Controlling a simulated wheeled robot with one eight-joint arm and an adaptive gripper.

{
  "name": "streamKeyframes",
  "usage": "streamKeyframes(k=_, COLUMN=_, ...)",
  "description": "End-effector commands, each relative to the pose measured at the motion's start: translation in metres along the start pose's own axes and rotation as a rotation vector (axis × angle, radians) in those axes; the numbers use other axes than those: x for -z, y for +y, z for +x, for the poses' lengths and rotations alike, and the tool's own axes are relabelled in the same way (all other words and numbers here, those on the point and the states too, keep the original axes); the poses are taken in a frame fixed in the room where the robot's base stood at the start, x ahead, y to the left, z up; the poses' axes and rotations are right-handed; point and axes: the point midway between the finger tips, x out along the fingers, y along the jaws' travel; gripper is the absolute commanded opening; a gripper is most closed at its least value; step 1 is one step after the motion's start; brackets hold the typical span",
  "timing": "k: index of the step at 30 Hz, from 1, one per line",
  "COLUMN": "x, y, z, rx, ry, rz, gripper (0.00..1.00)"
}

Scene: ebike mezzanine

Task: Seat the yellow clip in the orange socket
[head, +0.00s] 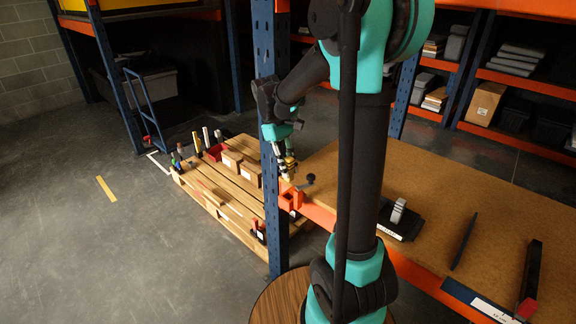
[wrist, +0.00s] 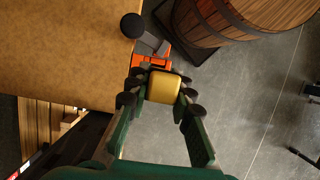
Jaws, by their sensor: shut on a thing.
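The yellow clip (wrist: 163,88) is a small rounded block held between the two fingers of my gripper (wrist: 160,96) in the wrist view. In the head view my gripper (head: 285,162) hangs over the near left corner of the wooden bench, and the clip shows only as a small yellow patch. The orange socket (head: 290,198) is fixed at the bench edge just below my gripper. In the wrist view the orange socket (wrist: 149,62) lies just beyond the clip, partly hidden by it and the fingertips. I cannot tell whether clip and socket touch.
A black knob (wrist: 132,25) stands beside the socket on the bench (wrist: 60,60). A wooden barrel (wrist: 240,20) is close by. A blue upright (head: 270,130) stands close to my gripper. A pallet (head: 215,190) with boxes lies to the left. Open floor is further left.

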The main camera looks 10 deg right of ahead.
Motion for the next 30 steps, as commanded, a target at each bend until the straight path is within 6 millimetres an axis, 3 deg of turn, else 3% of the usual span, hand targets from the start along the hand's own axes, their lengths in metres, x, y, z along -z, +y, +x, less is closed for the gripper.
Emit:
streamKeyframes(k=21, x=0.018, y=0.0, z=0.046, rx=0.0, ry=0.001, rz=0.0, gripper=0.0)
streamKeyframes(k=30, x=0.02, y=0.0, z=0.054, rx=0.0, ry=0.001, rz=0.0, gripper=0.0)
